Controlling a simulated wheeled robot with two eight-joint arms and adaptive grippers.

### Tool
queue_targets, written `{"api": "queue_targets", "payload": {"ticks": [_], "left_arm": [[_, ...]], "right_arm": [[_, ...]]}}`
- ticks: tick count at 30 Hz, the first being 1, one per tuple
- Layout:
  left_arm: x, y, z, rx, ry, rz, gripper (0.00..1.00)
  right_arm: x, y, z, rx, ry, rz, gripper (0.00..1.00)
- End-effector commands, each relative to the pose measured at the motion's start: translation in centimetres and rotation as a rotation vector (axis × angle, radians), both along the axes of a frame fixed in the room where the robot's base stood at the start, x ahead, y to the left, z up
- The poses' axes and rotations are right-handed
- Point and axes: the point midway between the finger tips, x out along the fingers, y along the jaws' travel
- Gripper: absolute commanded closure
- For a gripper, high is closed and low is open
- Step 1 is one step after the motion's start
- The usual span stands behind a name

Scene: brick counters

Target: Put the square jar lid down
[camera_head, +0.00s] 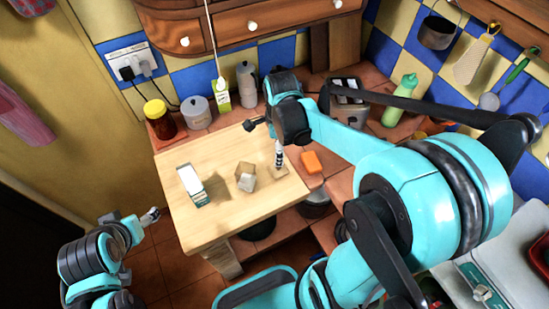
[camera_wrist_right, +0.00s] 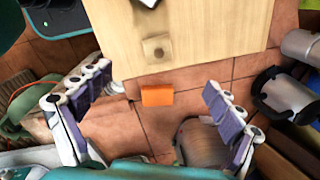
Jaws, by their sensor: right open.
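The square jar lid (camera_wrist_right: 157,50) is a small tan square with a round darker knob. It lies flat on the light wood tabletop, near its edge, in the right wrist view. My right gripper (camera_wrist_right: 157,80) is open, its fingers spread wide and apart from the lid. In the head view the right gripper (camera_head: 279,160) points down over the table's right part, partly covering the lid (camera_head: 283,173).
A white carton-like thing (camera_head: 191,185) stands on the table's left part. An orange block (camera_head: 312,162) lies on the tiled counter to the right. A yellow-lidded jar (camera_head: 159,120), canisters and a toaster (camera_head: 348,103) line the back. The table's front is clear.

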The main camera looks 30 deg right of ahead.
Motion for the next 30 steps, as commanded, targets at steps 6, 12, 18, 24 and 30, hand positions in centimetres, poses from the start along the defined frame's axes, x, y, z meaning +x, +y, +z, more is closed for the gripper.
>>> {"api": "queue_targets", "payload": {"ticks": [6, 12, 18, 24, 30], "left_arm": [[0.0, 0.0, 0.0, 0.0, 0.0, 0.0, 0.3], [0.0, 0.0, 0.0, 0.0, 0.0, 0.0, 0.3], [0.0, 0.0, 0.0, 0.0, 0.0, 0.0, 0.3], [0.0, 0.0, 0.0, 0.0, 0.0, 0.0, 0.3], [0.0, 0.0, -0.2, 0.0, 0.0, 0.0, 0.3]], "right_arm": [[-4.3, 2.9, 4.1, -0.177, -0.191, 0.789, 0.07], [-7.5, 4.7, 5.6, -0.444, -0.303, 1.429, 0.07], [-8.9, 5.5, 5.9, -0.64, -0.331, 1.765, 0.07], [-9.1, 5.7, 5.9, -0.681, -0.331, 1.831, 0.07], [-9.1, 5.7, 5.8, -0.678, -0.33, 1.828, 0.07]]}}
